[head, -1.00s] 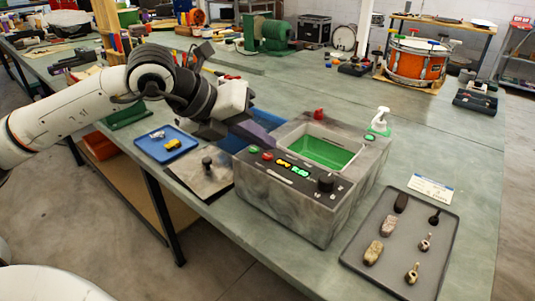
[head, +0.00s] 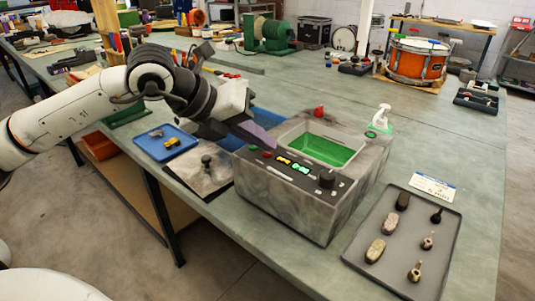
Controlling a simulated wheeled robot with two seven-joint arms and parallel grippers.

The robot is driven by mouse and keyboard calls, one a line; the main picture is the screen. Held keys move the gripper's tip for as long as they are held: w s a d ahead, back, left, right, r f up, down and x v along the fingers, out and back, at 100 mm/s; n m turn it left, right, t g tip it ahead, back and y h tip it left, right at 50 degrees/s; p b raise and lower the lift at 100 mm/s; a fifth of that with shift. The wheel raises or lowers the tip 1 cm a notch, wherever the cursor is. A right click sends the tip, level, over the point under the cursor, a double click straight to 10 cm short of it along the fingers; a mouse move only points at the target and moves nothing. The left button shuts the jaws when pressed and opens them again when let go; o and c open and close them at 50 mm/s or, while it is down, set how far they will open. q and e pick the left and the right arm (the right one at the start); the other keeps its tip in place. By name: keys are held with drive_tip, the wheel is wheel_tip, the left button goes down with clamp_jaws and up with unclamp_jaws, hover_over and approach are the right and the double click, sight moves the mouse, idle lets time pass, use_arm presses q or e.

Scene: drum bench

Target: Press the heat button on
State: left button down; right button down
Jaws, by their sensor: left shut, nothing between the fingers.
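A grey, stone-patterned machine (head: 282,212) with an open basin stands on the bench. Its dark front panel carries a small green button (head: 253,148), a small red button (head: 267,155), a lit yellow and green display (head: 293,164) and a black knob (head: 326,180). I cannot read which button is for heat. My left gripper (head: 272,148) is shut and empty, its purple-grey fingers pointing down at the panel's left end, just behind the two buttons. Whether the tips touch the panel is not clear. My right gripper is out of view.
A blue tray (head: 165,156) with small parts and a dark plate (head: 195,185) with a knob lie left of the machine. A grey tray (head: 375,278) with several parts lies at right. A white spray bottle (head: 382,115) and a red knob (head: 319,112) are at the machine's back.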

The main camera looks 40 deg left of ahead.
use_arm(q)
drive_tip(key=shift+f, duration=0.1)
idle(0.5)
drive_tip(key=shift+r, duration=0.6)
drive_tip(key=shift+r+p, duration=0.1)
drive_tip(key=shift+p, duration=0.2)
wheel_tip(320, 180, up, 6)
drive_tip(key=p, duration=0.4)
idle(0.4)
